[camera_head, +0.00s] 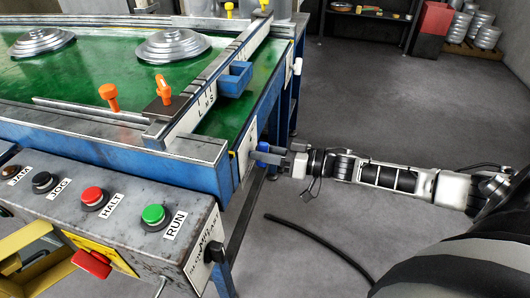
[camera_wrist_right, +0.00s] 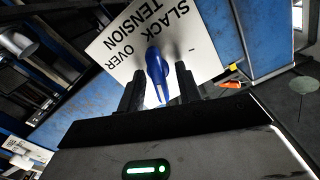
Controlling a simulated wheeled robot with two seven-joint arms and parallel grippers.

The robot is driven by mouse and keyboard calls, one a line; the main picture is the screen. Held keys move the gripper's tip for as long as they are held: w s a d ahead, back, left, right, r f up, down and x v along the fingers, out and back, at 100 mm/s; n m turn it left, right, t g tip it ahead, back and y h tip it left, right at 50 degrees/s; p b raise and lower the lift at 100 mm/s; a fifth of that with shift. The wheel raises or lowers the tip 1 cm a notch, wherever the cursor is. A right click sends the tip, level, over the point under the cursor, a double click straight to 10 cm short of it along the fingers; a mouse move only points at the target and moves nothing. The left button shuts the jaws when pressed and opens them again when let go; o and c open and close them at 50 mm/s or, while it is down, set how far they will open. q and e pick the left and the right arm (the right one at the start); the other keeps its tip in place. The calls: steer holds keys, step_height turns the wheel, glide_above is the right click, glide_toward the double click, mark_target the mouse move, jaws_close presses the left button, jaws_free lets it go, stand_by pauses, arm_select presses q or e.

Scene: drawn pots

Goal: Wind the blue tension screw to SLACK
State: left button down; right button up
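The blue tension screw (camera_head: 264,148) sticks out from a white label plate (camera_head: 248,158) on the side of the blue conveyor frame. In the right wrist view the screw (camera_wrist_right: 155,66) is a blue knob with a narrow tail pointing down in the picture. The plate (camera_wrist_right: 205,45) reads SLACK, TENSION and OVER; I cannot tell which mark the knob points to. My right gripper (camera_head: 283,158) is at the screw, its fingers (camera_wrist_right: 159,72) on either side of the knob with visible gaps.
A control box (camera_head: 165,245) with JAM, JOG, HALT and RUN buttons stands at lower left. The green belt (camera_head: 110,75) carries two stacked metal lids (camera_head: 172,45). A dark hose (camera_head: 320,243) lies on the floor. The floor at right is open.

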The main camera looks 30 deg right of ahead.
steer(key=shift+c, duration=0.3)
jaws_close()
